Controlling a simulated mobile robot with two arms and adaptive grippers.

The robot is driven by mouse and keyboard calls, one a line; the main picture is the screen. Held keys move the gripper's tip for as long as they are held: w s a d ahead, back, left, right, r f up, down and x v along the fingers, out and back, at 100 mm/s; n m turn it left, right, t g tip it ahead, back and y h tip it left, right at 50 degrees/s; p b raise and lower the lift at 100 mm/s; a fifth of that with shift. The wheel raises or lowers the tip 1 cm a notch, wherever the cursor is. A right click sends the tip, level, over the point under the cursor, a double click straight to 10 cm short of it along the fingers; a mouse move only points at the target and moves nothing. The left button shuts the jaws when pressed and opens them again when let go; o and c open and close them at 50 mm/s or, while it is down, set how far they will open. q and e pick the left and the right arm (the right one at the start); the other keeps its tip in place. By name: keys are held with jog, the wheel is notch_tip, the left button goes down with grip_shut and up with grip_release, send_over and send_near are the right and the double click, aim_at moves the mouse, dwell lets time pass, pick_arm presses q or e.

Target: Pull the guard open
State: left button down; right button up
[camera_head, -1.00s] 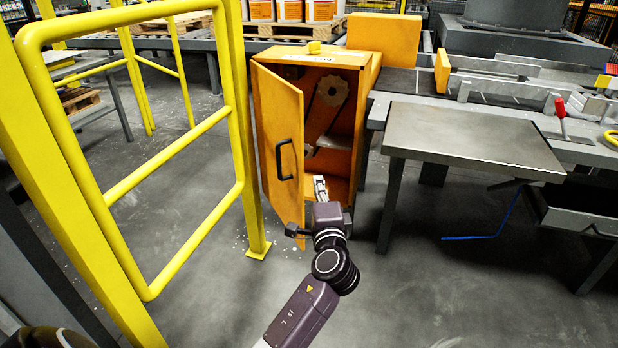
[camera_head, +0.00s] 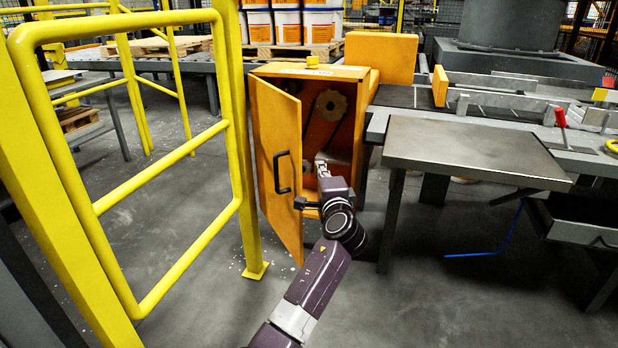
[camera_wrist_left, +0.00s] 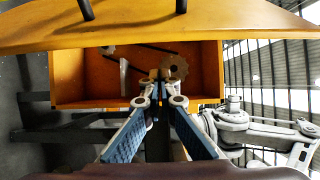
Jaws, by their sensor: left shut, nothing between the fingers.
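The orange guard door (camera_head: 278,165) stands partly open on the front of the orange cabinet (camera_head: 358,125), swung out to the left. Its black handle (camera_head: 283,172) is on the outer face. Inside the cabinet a toothed wheel (camera_head: 331,104) and a dark belt show. My left gripper (camera_head: 322,160) is at the cabinet opening, to the right of the door and apart from the handle. In the left wrist view the closed fingers (camera_wrist_left: 160,88) point at the opening, with the door (camera_wrist_left: 150,28) across the top. The fingers are shut and empty. My right gripper is not seen.
A yellow railing (camera_head: 240,150) stands left of the door, its post foot near the door's lower edge. A grey metal table (camera_head: 465,150) is close on the right. Pails on a pallet (camera_head: 290,52) stand behind the cabinet. The floor in front is clear.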

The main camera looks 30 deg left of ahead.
pick_arm(q)
jog(key=shift+s+a, duration=0.45)
jog(key=shift+s, duration=0.35)
jog(key=shift+s+a, duration=0.4)
jog(key=shift+s, duration=0.4)
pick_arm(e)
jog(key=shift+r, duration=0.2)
